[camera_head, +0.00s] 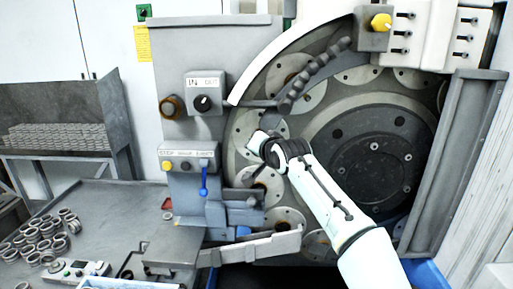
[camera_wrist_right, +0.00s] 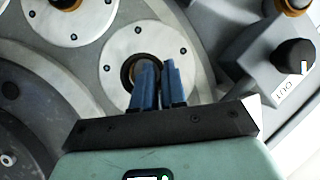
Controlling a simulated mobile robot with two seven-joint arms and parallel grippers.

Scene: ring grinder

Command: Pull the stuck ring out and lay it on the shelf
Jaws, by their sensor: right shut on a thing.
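The grinder (camera_head: 300,75) has a large round face with pale discs set around it. My right gripper (camera_wrist_right: 158,68) is at one pale disc (camera_wrist_right: 172,40), its two blue fingers close together over the right side of the hole. It is shut on the stuck ring (camera_wrist_right: 127,73), a dark brownish rim showing at the hole, partly hidden by the fingers. The ring looks to be still in the hole; its depth I cannot tell. In the head view my right arm covers the ring. A grey shelf-like surface (camera_head: 110,200) is at lower left. My left gripper is not in view.
Several loose rings (camera_head: 40,237) lie on the grey surface at lower left. A rack (camera_head: 60,137) with many rings stands behind. Control boxes with a knob (camera_head: 203,103) and a blue lever (camera_head: 204,182) stick out left of my right gripper. A grey frame (camera_head: 440,165) bounds the right.

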